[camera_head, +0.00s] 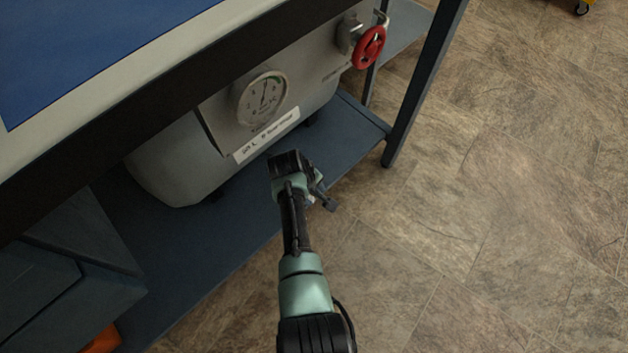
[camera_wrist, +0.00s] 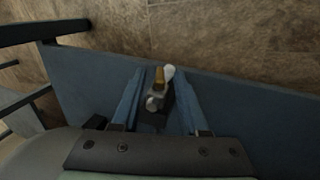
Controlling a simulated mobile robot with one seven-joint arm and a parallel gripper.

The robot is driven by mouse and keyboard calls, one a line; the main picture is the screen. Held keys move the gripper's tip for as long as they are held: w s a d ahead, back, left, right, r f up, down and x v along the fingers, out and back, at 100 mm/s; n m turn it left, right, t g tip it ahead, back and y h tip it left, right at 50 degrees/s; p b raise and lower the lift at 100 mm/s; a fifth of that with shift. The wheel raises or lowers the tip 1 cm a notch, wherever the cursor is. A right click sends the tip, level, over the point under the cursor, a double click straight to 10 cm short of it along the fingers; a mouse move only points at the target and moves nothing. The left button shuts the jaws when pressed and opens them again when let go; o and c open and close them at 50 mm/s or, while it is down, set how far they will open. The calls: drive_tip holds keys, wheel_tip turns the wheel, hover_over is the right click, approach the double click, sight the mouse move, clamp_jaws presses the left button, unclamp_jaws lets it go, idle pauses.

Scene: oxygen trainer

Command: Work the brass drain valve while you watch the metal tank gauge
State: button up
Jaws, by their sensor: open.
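The metal tank (camera_head: 180,160) lies on a low blue shelf. Its round gauge (camera_head: 264,97) faces up on the front plate; the needle points roughly upward, but the figures are too small to read. In the wrist view the brass drain valve (camera_wrist: 159,77), with a grey body and a pale lever end, shows between my fingers. My gripper (camera_wrist: 159,72) is open, one finger on each side of the valve; I cannot tell whether either touches it. In the head view my gripper (camera_head: 321,194) is below the gauge, and my wrist hides the valve.
A red handwheel (camera_head: 369,47) is at the tank's upper right. The shelf (camera_head: 355,122) and a bench leg (camera_head: 425,85) bound the space. The blue-topped bench (camera_head: 80,45) overhangs the tank. The tiled floor (camera_head: 500,190) to the right is clear.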

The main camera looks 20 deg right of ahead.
drive_tip(key=p+v, duration=0.7)
drive_tip(key=v, duration=0.4)
drive_tip(key=shift+r, duration=0.3)
drive_tip(key=shift+s+a, duration=0.1)
